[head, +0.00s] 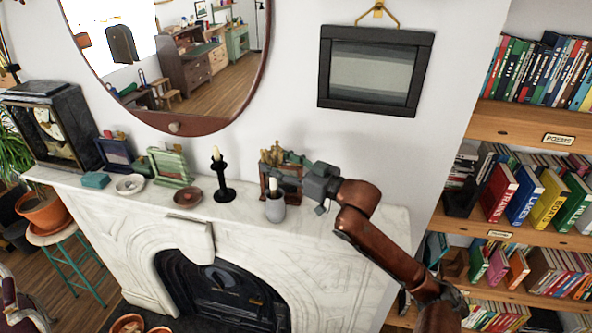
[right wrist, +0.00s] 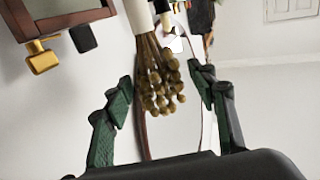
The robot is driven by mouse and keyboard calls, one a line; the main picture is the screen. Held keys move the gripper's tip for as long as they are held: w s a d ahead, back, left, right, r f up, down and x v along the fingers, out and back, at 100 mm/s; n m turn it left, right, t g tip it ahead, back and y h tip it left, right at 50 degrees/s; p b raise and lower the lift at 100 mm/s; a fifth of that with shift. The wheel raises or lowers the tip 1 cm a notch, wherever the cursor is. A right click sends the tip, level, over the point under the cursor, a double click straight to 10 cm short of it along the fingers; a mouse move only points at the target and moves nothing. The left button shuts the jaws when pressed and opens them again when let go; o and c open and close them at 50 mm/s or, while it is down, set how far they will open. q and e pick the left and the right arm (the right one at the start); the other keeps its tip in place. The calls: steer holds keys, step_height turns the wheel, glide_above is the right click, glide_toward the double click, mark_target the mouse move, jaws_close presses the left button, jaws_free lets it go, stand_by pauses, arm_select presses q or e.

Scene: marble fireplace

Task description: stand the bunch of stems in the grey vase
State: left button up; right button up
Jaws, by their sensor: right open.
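The grey vase (head: 275,208) stands upright on the white mantel, right of the black candlestick. The bunch of stems (head: 273,184) rises from the vase mouth with its pale wrap showing; its lower end is hidden inside. Brown round seed heads show above, and in the right wrist view the bunch (right wrist: 158,78) hangs between the fingers. My right gripper (head: 287,170) is open at the bunch, above the vase. In the right wrist view gaps show between both fingers and the stems. My left gripper is not in view.
A brown-framed object (head: 264,178) stands close behind the vase. Left along the mantel are a black candlestick (head: 222,180), a brown dish (head: 188,197), a green frame (head: 170,168) and a dark clock (head: 55,128). The mantel right of the vase is clear.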

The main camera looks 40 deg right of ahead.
steer(key=v, duration=1)
steer(key=shift+s, duration=0.1)
stand_by(0.7)
